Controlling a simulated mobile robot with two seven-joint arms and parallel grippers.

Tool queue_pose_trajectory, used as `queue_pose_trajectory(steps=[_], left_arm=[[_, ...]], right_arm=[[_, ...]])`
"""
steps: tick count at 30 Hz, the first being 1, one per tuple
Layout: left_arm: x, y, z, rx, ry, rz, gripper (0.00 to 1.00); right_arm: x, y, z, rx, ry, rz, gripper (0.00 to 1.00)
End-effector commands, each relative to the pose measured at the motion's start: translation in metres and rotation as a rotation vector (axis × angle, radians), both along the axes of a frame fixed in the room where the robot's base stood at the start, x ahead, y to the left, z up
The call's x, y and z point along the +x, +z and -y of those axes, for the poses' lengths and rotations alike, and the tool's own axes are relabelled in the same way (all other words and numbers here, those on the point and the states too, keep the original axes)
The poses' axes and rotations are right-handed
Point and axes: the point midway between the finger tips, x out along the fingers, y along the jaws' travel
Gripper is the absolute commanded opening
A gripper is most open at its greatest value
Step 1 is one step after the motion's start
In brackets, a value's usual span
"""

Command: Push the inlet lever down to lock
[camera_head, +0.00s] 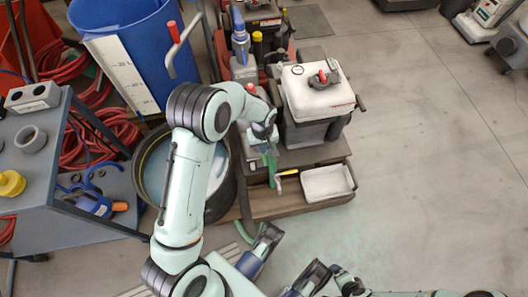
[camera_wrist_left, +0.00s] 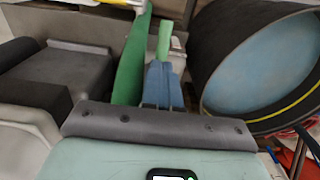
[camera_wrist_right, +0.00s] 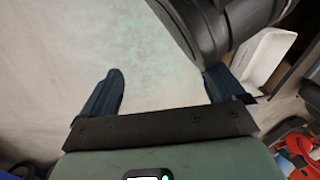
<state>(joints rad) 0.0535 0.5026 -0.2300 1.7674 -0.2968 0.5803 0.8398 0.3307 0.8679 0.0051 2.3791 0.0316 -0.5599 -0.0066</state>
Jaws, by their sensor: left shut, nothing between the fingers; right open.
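A yellow-handled lever (camera_head: 288,173) shows low on the machine's front, beside a small green part; I take it as the inlet lever. A green hose (camera_wrist_left: 130,70) runs down next to it. My left gripper (camera_head: 270,146) is shut and empty, just above this spot. In the left wrist view its blue fingers are together beside the green hose, with a green strip (camera_wrist_left: 164,40) just past their tips. Whether they touch it I cannot tell. My right gripper (camera_wrist_right: 163,85) is open and empty over the floor.
A white tray (camera_head: 328,183) stands right of the lever, on the pallet's front edge. A round dark tub (camera_head: 222,190) with a pale blue inside is to the left. A blue barrel (camera_head: 130,40) and a grey cart (camera_head: 40,190) are farther left.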

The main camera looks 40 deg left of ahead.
Motion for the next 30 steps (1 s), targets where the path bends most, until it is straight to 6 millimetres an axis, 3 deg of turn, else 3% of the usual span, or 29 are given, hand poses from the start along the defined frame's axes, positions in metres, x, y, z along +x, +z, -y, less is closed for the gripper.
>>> queue_pose_trajectory(steps=[23, 30], left_arm=[[0.0, -0.022, 0.0, 0.001, 0.0, -0.001, 0.0], [-0.001, -0.018, 0.0, 0.0, 0.0, -0.001, 0.0]], right_arm=[[-0.024, -0.021, 0.004, 0.003, -0.005, -0.08, 0.96], [-0.022, -0.017, 0.003, 0.003, -0.002, -0.073, 0.96]])
